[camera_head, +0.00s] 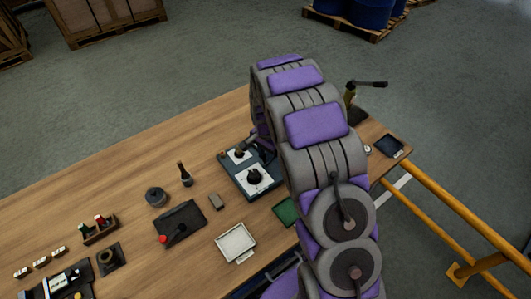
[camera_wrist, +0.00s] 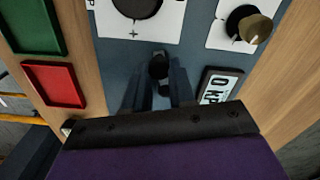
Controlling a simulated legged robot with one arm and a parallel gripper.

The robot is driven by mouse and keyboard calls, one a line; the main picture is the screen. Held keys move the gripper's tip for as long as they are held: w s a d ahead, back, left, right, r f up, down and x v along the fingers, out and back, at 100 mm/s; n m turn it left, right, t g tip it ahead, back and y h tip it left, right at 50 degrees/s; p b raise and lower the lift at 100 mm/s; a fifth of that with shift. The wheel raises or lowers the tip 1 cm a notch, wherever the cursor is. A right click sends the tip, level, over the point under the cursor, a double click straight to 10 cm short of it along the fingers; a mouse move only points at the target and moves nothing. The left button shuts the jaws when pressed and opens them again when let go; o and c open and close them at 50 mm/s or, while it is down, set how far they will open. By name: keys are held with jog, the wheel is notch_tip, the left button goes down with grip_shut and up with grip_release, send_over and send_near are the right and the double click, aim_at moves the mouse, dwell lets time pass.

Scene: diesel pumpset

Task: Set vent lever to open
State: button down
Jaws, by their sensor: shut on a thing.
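A blue-grey control panel (camera_head: 231,164) lies on the wooden bench, and its near part fills the middle of the wrist view (camera_wrist: 88,60). It carries a large black knob (camera_head: 254,177) on a white plate, also at the top of the wrist view (camera_wrist: 137,6), and a smaller knob (camera_wrist: 248,25) with a brass-coloured top. My gripper (camera_wrist: 160,75) is shut on a dark round-ended lever (camera_wrist: 158,64) on the panel. The lever's lower part and its open or closed marks cannot be made out.
A green tray (camera_wrist: 33,24) and a red tray (camera_wrist: 54,84) lie beside the panel. Yellow rails (camera_head: 440,200) run along the right.

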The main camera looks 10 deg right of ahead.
jog(key=shift+s, duration=0.15)
jog(key=n, duration=0.1)
jog(key=d+n+p, duration=0.1)
jog(key=n, duration=0.1)
jog(key=shift+s+r+p, duration=0.1)
jog(key=shift+s+p, duration=0.2)
jog(key=shift+s, duration=0.05)
jog(key=n, duration=0.1)
jog(key=d+n+p, duration=0.1)
jog(key=shift+s+n, duration=0.3)
jog(key=shift+n, duration=0.1)
jog(key=shift+s+d+n+p, duration=0.1)
jog(key=shift+d+n+p, duration=0.4)
jog(key=shift+n, duration=0.75)
jog(key=shift+s+d+n+p, duration=0.1)
jog(key=shift+d+n+p, duration=0.4)
jog(key=shift+n, duration=0.75)
jog(key=shift+d, duration=0.15)
jog(key=c, duration=0.9)
grip_release()
jog(key=shift+c, duration=0.2)
notch_tip(320, 180, up, 17)
jog(key=p, duration=0.1)
